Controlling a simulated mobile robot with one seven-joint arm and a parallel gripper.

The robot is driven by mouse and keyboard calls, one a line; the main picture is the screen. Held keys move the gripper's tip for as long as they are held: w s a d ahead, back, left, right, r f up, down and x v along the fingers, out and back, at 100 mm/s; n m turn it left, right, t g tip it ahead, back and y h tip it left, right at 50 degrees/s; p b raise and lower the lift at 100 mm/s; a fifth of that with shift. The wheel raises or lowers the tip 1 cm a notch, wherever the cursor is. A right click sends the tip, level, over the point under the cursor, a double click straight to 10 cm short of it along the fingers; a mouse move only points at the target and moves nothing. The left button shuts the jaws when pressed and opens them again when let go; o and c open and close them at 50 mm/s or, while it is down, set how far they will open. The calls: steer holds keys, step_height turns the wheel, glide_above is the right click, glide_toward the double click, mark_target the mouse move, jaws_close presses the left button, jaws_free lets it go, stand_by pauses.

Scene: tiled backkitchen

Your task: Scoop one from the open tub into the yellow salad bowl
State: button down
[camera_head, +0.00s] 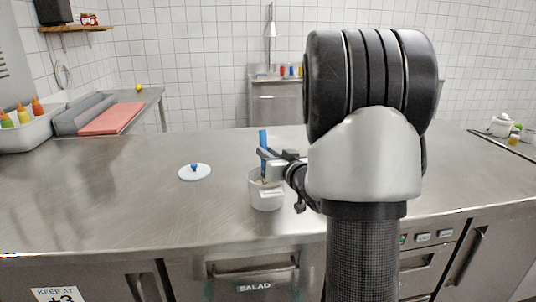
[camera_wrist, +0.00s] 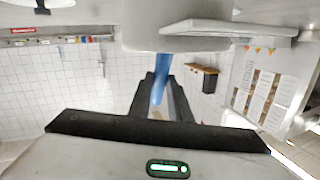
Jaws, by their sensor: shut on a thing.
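An open white tub (camera_head: 266,196) stands on the steel counter, left of my arm in the head view. My gripper (camera_head: 276,160) is over its rim, shut on a blue handle (camera_head: 263,139) that sticks up above the tub. The wrist view also shows the blue handle (camera_wrist: 161,75) between the fingers (camera_wrist: 158,95), with the white tub (camera_wrist: 150,30) beyond. The handle's lower end is hidden, and the tub's contents are barely visible. A white round lid with a blue knob (camera_head: 194,172) lies left of the tub. I cannot make out a yellow salad bowl.
The steel counter (camera_head: 100,205) is clear left of the lid. A red board (camera_head: 112,118) and a bin of sauce bottles (camera_head: 22,126) are at the back left. A small yellow thing (camera_head: 139,88) sits on the back-left counter. A drawer labelled SALAD (camera_head: 254,286) is below.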

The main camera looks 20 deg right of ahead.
step_height(320, 180, up, 12)
steer(key=p, duration=0.9)
steer(key=shift+r, duration=0.25)
stand_by(0.4)
